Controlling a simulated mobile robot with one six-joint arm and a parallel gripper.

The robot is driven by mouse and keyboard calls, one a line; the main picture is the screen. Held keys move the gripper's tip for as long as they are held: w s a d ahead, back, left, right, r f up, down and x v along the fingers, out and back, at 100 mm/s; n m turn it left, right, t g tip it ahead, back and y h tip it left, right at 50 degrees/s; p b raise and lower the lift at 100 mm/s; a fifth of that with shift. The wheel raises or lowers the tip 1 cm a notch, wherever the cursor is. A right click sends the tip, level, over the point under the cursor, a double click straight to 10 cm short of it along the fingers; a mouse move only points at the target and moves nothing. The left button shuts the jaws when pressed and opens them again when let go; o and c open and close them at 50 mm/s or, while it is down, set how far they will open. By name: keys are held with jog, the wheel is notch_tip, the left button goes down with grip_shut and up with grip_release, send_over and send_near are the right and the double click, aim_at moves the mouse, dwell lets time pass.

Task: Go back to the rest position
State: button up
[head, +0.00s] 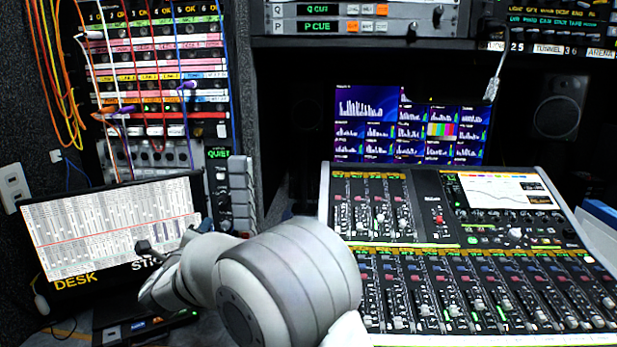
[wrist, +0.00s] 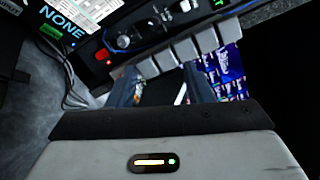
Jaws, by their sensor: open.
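My arm crosses the lower middle of the head view, in front of the desk and the left edge of the mixing console (head: 345,236). Its far end lies before the screen marked DESK (head: 110,225), and the fingers are hard to make out there. In the wrist view my gripper (wrist: 158,90) is open, with nothing seen between its fingers. Its pale housing with a small lit bar fills the bottom of that view. A row of grey keys (wrist: 185,48) lies beyond the fingers; I cannot tell whether anything touches it.
A patch bay with hanging cables (head: 155,75) stands at the back left. A column of grey keys (head: 240,190) stands beside the DESK screen. A meter monitor (head: 365,115) is behind the console. A cable with a metal plug (head: 492,88) hangs at the upper right.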

jog(key=s+d+r+n+g+y+p, duration=0.2)
jog(key=s+d+r+n+g, duration=0.1)
jog(key=d+n, duration=0.5)
jog(key=s+d+r+n+g+y+p, duration=0.35)
jog(key=d+n, duration=0.25)
jog(key=d, duration=0.5)
jog(key=s+d+f+n+g+h+p, duration=0.1)
jog(key=s+d+n+g, duration=0.1)
jog(key=s+d, duration=0.5)
jog(key=s+d+f+n+g+h+p, duration=0.1)
jog(key=s+d+f+n+g+h, duration=0.1)
jog(key=s+d, duration=0.5)
jog(key=s+d+f+n+g+h+p, duration=0.1)
jog(key=s+d+f+n+g+h, duration=0.1)
jog(key=s+d+n+g, duration=0.2)
jog(key=s+d, duration=0.3)
jog(key=s, duration=0.5)
jog(key=shift+n, duration=0.4)
jog(key=shift+s+g+h, duration=0.1)
jog(key=shift+g+h, duration=0.15)
jog(key=shift+c, duration=0.6)
